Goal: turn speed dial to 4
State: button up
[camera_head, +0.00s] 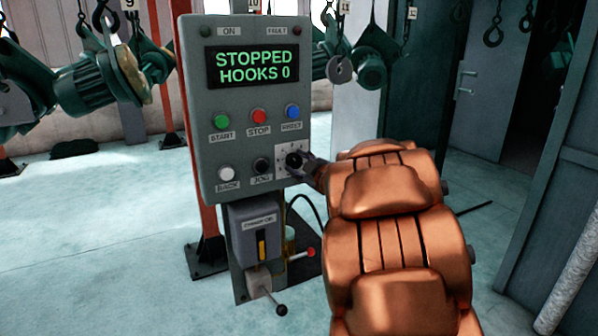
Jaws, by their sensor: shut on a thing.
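The speed dial (293,158) is a dark knob on a pale square plate at the lower right of the grey control panel (205,105). My gripper (301,165) is at the dial and shut on it, reaching in from the right. My copper-coloured arm hides what lies behind it. The dial's marks are too small to read, and I cannot tell which number it points to. The panel's screen (252,66) reads "STOPPED HOOKS 0" in green.
Green start (222,121), red stop (259,116) and blue reset (292,111) buttons sit above the dial. White back (226,174) and black jog (262,165) buttons are to its left. A lever box (255,232) is below. Green hoists (95,88) hang at left.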

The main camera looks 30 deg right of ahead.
jog(key=shift+n+b, duration=0.45)
jog(key=shift+n, duration=0.35)
jog(key=o, duration=1.1)
jog(key=shift+o, duration=0.2)
jog(key=s, duration=1.2)
jog(key=shift+r, duration=0.4)
jog(key=shift+r, duration=0.1)
